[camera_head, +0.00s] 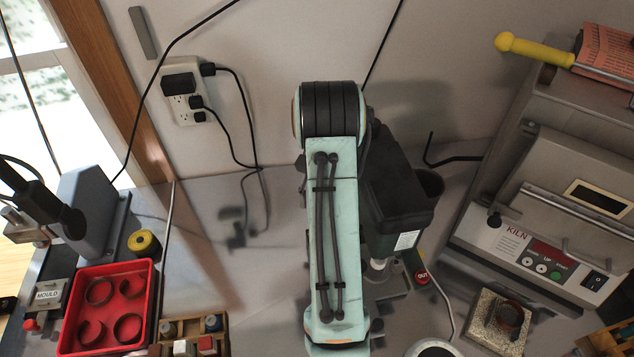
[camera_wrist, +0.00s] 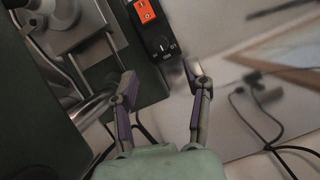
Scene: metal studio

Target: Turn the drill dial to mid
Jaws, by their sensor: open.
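The drill (camera_head: 395,195) is a dark green machine standing behind and to the right of my arm in the head view; my arm covers part of it. In the wrist view its black control panel (camera_wrist: 148,65) carries an orange switch (camera_wrist: 145,11). Below the switch is a small black dial (camera_wrist: 163,45) with a pale mark and small white lettering, too small to read surely. My gripper (camera_wrist: 163,82) is open and empty. Its fingers lie to either side of the panel's lower end, with the dial ahead of the gap. The gripper is hidden in the head view.
A grey kiln (camera_head: 545,215) stands on the right. A red tray (camera_head: 107,345) with several rings lies at lower left, near a yellow roll (camera_head: 143,243). A wall outlet (camera_head: 187,95) has black cables hanging from it. The grey bench left of my arm is mostly clear.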

